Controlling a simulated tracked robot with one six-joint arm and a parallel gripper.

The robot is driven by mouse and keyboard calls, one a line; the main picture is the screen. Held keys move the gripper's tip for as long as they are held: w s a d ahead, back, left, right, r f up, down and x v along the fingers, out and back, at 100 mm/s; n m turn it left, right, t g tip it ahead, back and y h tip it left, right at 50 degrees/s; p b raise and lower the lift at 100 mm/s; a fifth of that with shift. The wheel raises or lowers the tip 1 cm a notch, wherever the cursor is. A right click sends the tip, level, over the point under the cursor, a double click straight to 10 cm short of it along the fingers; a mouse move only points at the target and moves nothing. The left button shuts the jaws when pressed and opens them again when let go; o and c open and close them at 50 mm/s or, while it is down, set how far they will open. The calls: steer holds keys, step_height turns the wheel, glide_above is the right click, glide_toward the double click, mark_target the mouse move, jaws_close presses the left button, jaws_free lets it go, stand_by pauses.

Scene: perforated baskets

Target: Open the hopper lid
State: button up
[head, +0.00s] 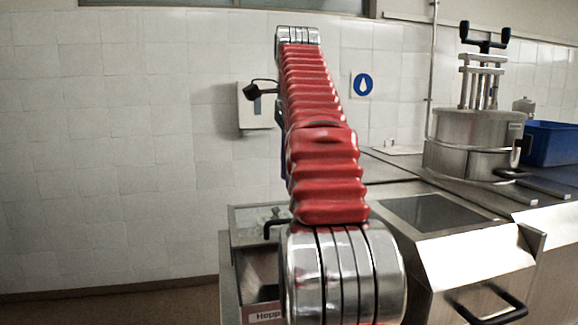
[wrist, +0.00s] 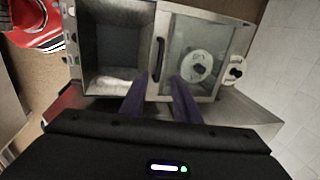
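The hopper lid (wrist: 192,90) is a clear pane in a metal frame, with a pale round part showing through it. Its black bar handle (wrist: 157,60) stands along the frame's left edge in the wrist view. The lid appears to lie flat over its frame. My gripper (wrist: 160,82) is open, its two purple fingers apart, with the handle just ahead of the gap and nothing held. In the head view the lid's pane (head: 252,217) and handle (head: 275,226) show left of my arm, which hides much of the hopper and my gripper.
An open grey bin (wrist: 115,45) lies left of the handle in the wrist view. In the head view, a metal counter (head: 400,175) bears a steel pot (head: 470,140) and a blue crate (head: 552,145). A metal front with a black handle (head: 490,303) stands right. A tiled wall is behind.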

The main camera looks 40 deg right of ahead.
steer(key=shift+s+r, duration=0.15)
steer(key=shift+r, duration=0.6)
steer(key=shift+a, duration=0.1)
steer(key=a+f+n+t, duration=0.1)
steer(key=a+f+n, duration=0.25)
steer(key=a, duration=0.25)
steer(key=s+a+f+n, duration=0.1)
steer(key=a+f+n, duration=0.2)
steer(key=a+n, duration=0.3)
steer(key=a+f+n+t, duration=0.1)
steer(key=a+f+n, duration=0.25)
steer(key=a, duration=0.35)
steer(key=s+a+f+n, duration=0.3)
steer(key=s+a+f, duration=0.1)
steer(key=f, duration=0.3)
steer(key=s+a+f+n+t, duration=0.1)
steer(key=s+a+f+n, duration=0.3)
steer(key=f, duration=0.3)
steer(key=s+a+f+n+y, duration=0.1)
steer(key=s+a+f+n, duration=0.3)
steer(key=f, duration=0.4)
steer(key=shift+s+a+t, duration=0.2)
steer(key=shift+a+t, duration=0.1)
steer(key=shift+a, duration=0.05)
